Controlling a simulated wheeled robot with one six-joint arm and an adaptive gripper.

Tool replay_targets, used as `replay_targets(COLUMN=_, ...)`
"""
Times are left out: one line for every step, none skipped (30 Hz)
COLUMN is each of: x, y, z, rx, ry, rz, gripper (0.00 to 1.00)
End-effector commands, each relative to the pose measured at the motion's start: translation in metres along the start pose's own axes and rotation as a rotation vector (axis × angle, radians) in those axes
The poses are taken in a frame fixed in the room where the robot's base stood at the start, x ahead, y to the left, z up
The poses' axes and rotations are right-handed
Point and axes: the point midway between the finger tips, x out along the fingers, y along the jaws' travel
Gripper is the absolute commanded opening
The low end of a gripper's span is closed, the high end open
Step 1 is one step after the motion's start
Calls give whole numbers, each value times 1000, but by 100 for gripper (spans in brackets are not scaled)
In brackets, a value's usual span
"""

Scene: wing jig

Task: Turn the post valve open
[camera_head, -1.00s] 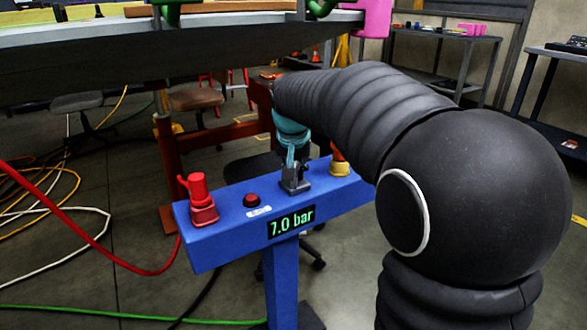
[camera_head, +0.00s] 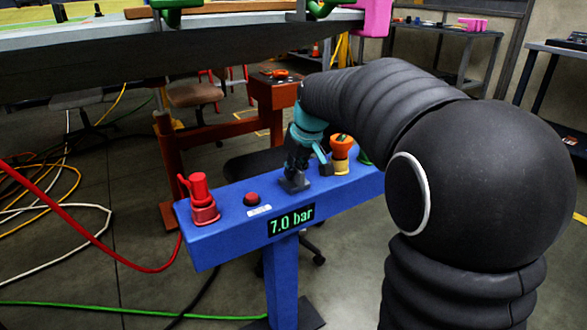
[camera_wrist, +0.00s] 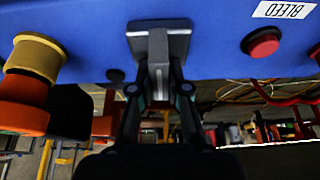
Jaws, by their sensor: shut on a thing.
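The post valve is a small grey block with an upright handle (camera_wrist: 158,48), mid-top on the blue post head (camera_head: 235,225). In the head view its grey base (camera_head: 294,182) shows below my gripper. My gripper (camera_wrist: 160,82) is shut on the grey handle, with a finger on each side of it in the wrist view. In the head view my gripper (camera_head: 297,160) leans over the valve, and it hides most of the handle. The post's display (camera_head: 291,220) reads 7.0 bar. How far the handle is turned is hard to tell.
An orange knob on a yellow collar (camera_head: 341,152) stands close right of the valve. A red button (camera_head: 251,198), by a BLEED label (camera_wrist: 288,10), and a red hose fitting (camera_head: 202,200) are to the left. The large wing panel (camera_head: 190,50) spans above and behind. Hoses lie on the floor.

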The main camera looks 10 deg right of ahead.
Motion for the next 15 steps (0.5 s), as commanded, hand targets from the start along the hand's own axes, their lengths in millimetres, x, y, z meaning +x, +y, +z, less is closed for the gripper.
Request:
replay_targets(x=1, y=0, z=2, rx=-4, ry=-6, rz=-4, gripper=0)
replay_targets(x=1, y=0, z=2, rx=-6, ry=-6, rz=-4, gripper=0)
replay_targets(x=1, y=0, z=2, rx=-8, ry=-6, rz=-5, gripper=0)
replay_targets(x=1, y=0, z=2, rx=-10, ry=-6, rz=-5, gripper=0)
replay_targets(x=1, y=0, z=2, rx=-10, ry=-6, rz=-5, gripper=0)
replay_targets(x=1, y=0, z=2, rx=-11, ry=-6, rz=-5, gripper=0)
replay_targets(x=1, y=-1, z=2, rx=-11, ry=-6, rz=-5, gripper=0)
replay_targets(x=1, y=-1, z=2, rx=-11, ry=-6, rz=-5, gripper=0)
replay_targets(x=1, y=-1, z=2, rx=-11, ry=-6, rz=-5, gripper=0)
replay_targets(x=1, y=-1, z=2, rx=-11, ry=-6, rz=-5, gripper=0)
replay_targets(x=1, y=-1, z=2, rx=-11, ry=-6, rz=-5, gripper=0)
replay_targets(x=1, y=-1, z=2, rx=-11, ry=-6, rz=-5, gripper=0)
replay_targets(x=1, y=-1, z=2, rx=-11, ry=-6, rz=-5, gripper=0)
replay_targets(x=1, y=-1, z=2, rx=-11, ry=-6, rz=-5, gripper=20)
replay_targets(x=1, y=-1, z=2, rx=-11, ry=-6, rz=-5, gripper=30)
